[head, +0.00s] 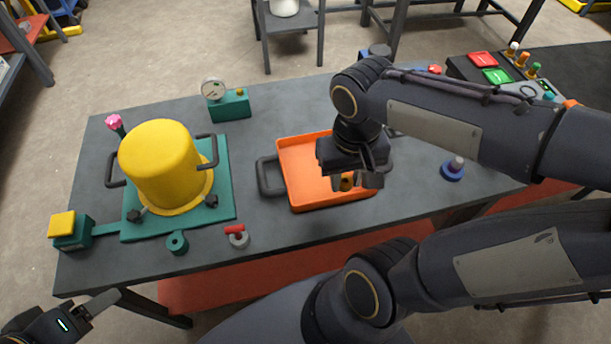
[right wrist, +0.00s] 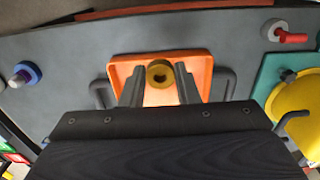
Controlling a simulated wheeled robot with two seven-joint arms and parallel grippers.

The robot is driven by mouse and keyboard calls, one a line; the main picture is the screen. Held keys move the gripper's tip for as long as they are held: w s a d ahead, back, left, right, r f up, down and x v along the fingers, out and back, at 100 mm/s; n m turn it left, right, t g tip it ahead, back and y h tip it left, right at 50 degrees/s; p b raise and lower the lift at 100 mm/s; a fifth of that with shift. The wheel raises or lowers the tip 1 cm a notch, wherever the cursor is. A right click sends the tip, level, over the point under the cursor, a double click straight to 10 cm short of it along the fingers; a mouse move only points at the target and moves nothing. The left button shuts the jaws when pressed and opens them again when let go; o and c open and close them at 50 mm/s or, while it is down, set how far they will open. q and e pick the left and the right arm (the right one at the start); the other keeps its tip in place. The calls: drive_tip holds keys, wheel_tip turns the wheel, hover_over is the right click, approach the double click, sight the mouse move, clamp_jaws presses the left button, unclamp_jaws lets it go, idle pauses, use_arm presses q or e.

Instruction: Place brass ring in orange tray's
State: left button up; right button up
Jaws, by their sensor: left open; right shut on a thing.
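The orange tray (head: 305,170) lies on the grey table, with a dark handle at its left. The brass ring (head: 346,181) is between the fingertips of my right gripper (head: 358,180), over the front right part of the tray. In the right wrist view the ring (right wrist: 160,73) sits at the fingertips (right wrist: 158,80) with the orange tray (right wrist: 204,62) behind it. My right gripper is shut on the ring. I cannot tell whether the ring touches the tray floor. My left gripper (head: 92,300) is open and empty, off the table's front left edge.
A yellow pot-shaped cover (head: 160,165) stands on a green plate left of the tray. A grey ring with a red tab (head: 237,236) and a green ring (head: 177,243) lie near the front edge. A blue ring piece (head: 452,170) stands to the right. A gauge (head: 213,89) stands behind.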

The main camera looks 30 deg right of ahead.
drive_tip(key=shift+s+a+f, duration=0.2)
drive_tip(key=shift+s+f, duration=0.05)
drive_tip(key=w+d+f, duration=0.1)
drive_tip(key=w+f, duration=0.2)
drive_tip(key=w, duration=0.1)
drive_tip(key=w+d+f, duration=0.2)
drive_tip(key=w+f, duration=0.1)
drive_tip(key=w, duration=0.1)
drive_tip(key=w+d+f, duration=0.1)
drive_tip(key=w+f, duration=0.2)
drive_tip(key=w, duration=0.1)
drive_tip(key=shift+d, duration=0.3)
drive_tip(key=shift+w+f, duration=0.2)
drive_tip(key=shift+w+d+f+b, duration=0.1)
drive_tip(key=shift+f+b, duration=0.05)
drive_tip(key=shift+f, duration=0.75)
drive_tip(key=shift+w+d+f+b, duration=0.1)
drive_tip(key=shift+f+b, duration=0.05)
drive_tip(key=shift+f, duration=0.75)
